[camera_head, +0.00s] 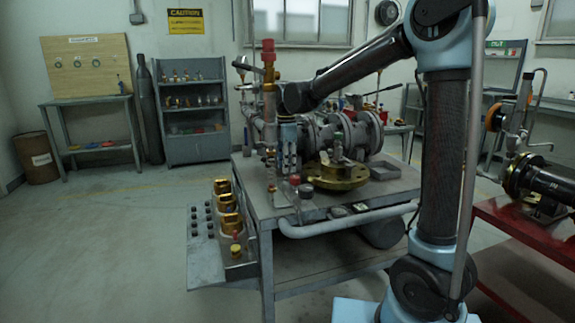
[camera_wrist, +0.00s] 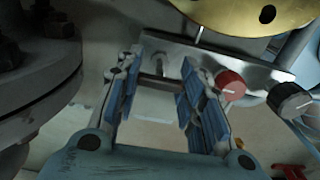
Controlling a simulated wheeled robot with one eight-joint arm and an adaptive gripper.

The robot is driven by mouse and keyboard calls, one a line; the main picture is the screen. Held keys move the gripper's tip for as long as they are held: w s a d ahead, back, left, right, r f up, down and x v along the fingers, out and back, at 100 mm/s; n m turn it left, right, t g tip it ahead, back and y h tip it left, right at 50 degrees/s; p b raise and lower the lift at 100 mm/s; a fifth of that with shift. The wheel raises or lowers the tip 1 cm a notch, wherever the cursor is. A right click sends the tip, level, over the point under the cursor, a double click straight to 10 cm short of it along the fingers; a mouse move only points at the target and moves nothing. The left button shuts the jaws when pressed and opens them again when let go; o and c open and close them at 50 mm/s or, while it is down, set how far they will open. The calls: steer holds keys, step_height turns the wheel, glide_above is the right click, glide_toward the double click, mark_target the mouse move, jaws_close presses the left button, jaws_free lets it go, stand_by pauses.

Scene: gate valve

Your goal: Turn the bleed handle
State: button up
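My gripper (camera_wrist: 161,78) is open in the wrist view, with blue-padded fingers to the left and right and nothing held between them. Beyond the fingertips lies a grey metal block with a small silver stem (camera_wrist: 158,66), seen in the gap. On the same block, right of the right finger, are a red knob (camera_wrist: 229,86) and a black knob (camera_wrist: 290,98). I cannot tell which of these is the bleed handle. In the head view my gripper (camera_head: 286,168) points down at the front of the bench; the red knob (camera_head: 305,191) is just right of it.
A brass flange (camera_head: 337,175) lies close to the right of my gripper. Grey flanged valve piping (camera_head: 345,133) stands behind it on the bench (camera_head: 385,188). A tall red-topped fitting (camera_head: 268,75) rises on the left. Brass parts (camera_head: 229,212) fill the lower side tray.

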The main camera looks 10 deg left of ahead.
steer(key=shift+m, duration=0.3)
steer(key=m, duration=0.4)
steer(key=shift+w+a, duration=0.1)
steer(key=m, duration=0.9)
steer(key=shift+m, duration=2.2)
steer(key=shift+w, duration=0.1)
steer(key=o, duration=1.1)
